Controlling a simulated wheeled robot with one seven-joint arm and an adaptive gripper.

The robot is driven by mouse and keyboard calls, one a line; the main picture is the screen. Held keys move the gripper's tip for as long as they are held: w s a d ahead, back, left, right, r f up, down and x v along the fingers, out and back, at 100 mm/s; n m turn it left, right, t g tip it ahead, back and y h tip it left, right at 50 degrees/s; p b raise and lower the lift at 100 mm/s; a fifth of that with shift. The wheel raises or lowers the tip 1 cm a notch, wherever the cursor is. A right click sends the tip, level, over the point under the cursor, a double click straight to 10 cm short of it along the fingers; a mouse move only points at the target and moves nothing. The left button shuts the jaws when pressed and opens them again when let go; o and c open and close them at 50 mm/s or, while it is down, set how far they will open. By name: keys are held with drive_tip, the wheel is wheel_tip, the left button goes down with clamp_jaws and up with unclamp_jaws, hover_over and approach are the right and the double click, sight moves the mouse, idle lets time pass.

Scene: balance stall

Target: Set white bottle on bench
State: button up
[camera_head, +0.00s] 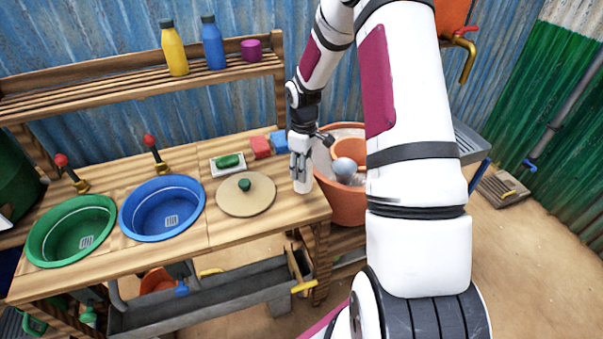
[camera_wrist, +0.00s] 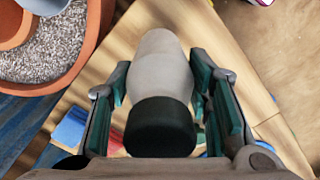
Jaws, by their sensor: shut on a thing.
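The white bottle (camera_wrist: 160,65) with a black cap is between the green-padded fingers of my gripper (camera_wrist: 162,98) in the wrist view. Its cap end is nearest the camera. In the head view, my gripper (camera_head: 302,158) points down at the right end of the wooden bench (camera_head: 270,227), and the lower part of the white bottle (camera_head: 303,184) shows below the fingers. The bottle looks upright. I cannot tell whether its base touches the bench top or hangs just above it.
A round board with a green knob (camera_head: 246,194) lies left of the bottle. Red (camera_head: 261,147) and blue (camera_head: 279,142) blocks lie behind it. A terracotta pot (camera_head: 345,206) stands close on the right. Blue (camera_head: 162,207) and green (camera_head: 72,231) basins fill the bench's left.

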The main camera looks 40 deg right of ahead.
sight(300, 188)
drive_tip(key=shift+w, duration=0.3)
drive_tip(key=shift+w+d+f, duration=0.1)
drive_tip(key=shift+w+f, duration=0.1)
drive_tip(key=shift+f, duration=0.1)
drive_tip(key=shift+f+p, duration=0.3)
drive_tip(key=shift+f, duration=1.15)
drive_tip(key=shift+f, duration=0.1)
drive_tip(key=o, duration=1.4)
